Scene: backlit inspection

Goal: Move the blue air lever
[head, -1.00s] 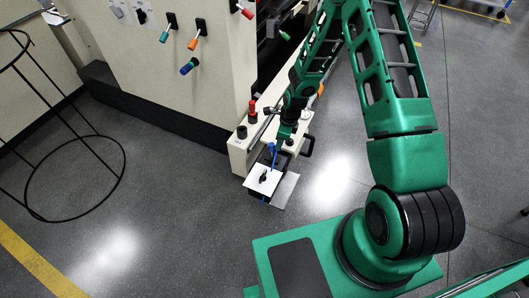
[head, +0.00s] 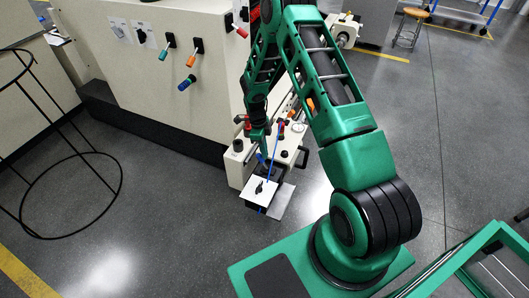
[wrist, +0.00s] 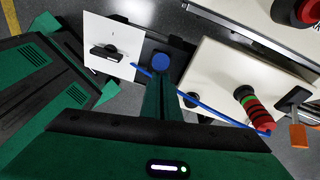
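In the head view, a blue handle (head: 261,158) stands by the low cream console, just above a white card with a black lever picture (head: 254,193). In the wrist view, a round blue knob (wrist: 161,62) shows at my fingertips, right of the same card (wrist: 97,32). My gripper (head: 258,137) points down at the blue handle. In the wrist view, my gripper's narrow green fingers (wrist: 161,80) look close together at the knob; whether they grip it is unclear. Another blue handle (head: 184,85) sticks out of the tall cream panel.
A thin blue rod (wrist: 205,102) slants across the console (wrist: 225,75). A red-and-green-banded black post (wrist: 252,108) and an orange-tipped handle (wrist: 298,132) stand nearby. A black wire stand (head: 65,190) is at left; open grey floor (head: 150,230) lies in front.

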